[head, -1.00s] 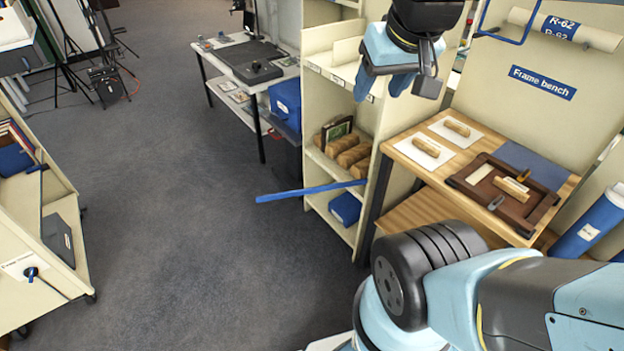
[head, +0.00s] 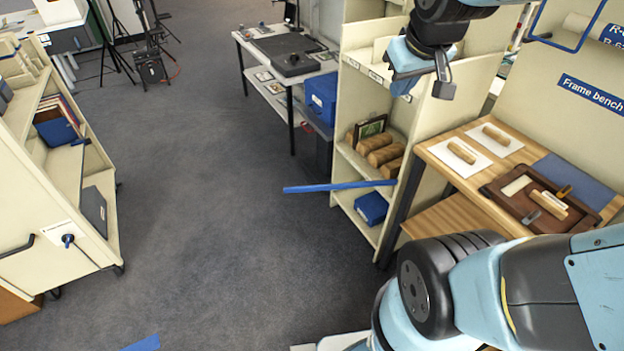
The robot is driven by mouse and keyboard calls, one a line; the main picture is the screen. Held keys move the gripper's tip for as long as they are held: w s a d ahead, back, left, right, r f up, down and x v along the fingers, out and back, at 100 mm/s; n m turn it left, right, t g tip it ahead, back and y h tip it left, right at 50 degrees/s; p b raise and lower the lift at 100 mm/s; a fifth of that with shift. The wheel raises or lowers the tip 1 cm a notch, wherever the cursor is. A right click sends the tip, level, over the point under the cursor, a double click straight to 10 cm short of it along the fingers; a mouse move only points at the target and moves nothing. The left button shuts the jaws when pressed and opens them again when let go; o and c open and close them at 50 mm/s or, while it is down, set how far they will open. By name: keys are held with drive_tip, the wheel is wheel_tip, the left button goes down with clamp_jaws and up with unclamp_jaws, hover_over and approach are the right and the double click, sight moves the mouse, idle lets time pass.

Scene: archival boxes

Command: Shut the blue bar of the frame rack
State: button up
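The frame rack (head: 349,77) is a tall cream shelf unit right of centre in the head view. Its blue bar (head: 325,187) sticks out to the left from the rack's front edge, over the grey floor, so it stands open. A small dark frame (head: 371,127) and several brown rolls lie on the shelf above the bar. My gripper (head: 401,84) hangs in front of the rack's upper part, well above the bar and apart from it. Its fingers overlap from this angle, so their opening does not show. I see nothing held in it.
The frame bench (head: 443,157) stands right of the rack, carrying a brown tray and wooden blocks. A blue box (head: 371,208) sits low in the rack. A cream cart (head: 45,195) stands at the left. The floor (head: 215,230) between is clear, with blue tape (head: 144,343) at the bottom.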

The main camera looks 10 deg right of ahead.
drive_tip(key=w+f+n, duration=0.1)
drive_tip(key=w+f, duration=0.2)
drive_tip(key=w+f+n, duration=0.1)
drive_tip(key=w+f, duration=0.2)
drive_tip(key=w, duration=0.1)
drive_tip(key=w+f+n, duration=0.2)
drive_tip(key=w+f, duration=0.1)
drive_tip(key=f, duration=0.1)
drive_tip(key=shift+w+a, duration=0.25)
drive_tip(key=shift+a, duration=0.15)
clamp_jaws()
drive_tip(key=w+a+f+n+y, duration=0.1)
drive_tip(key=w+a+f+n, duration=0.2)
drive_tip(key=f, duration=0.7)
drive_tip(key=w+a+f+n+y, duration=0.1)
drive_tip(key=w+a+f+n, duration=0.2)
drive_tip(key=f, duration=0.8)
drive_tip(key=s+a+f+n+y, duration=0.1)
drive_tip(key=s+a+f+n, duration=0.1)
drive_tip(key=f, duration=0.4)
drive_tip(key=s+a+f+n+y, duration=0.1)
drive_tip(key=a+f+n+y, duration=0.1)
drive_tip(key=f, duration=0.4)
drive_tip(key=w+a+f, duration=0.3)
drive_tip(key=w+f, duration=0.4)
drive_tip(key=w, duration=0.1)
drive_tip(key=shift+w+f, duration=0.2)
drive_tip(key=shift+f, duration=0.2)
drive_tip(key=shift+w, duration=0.1)
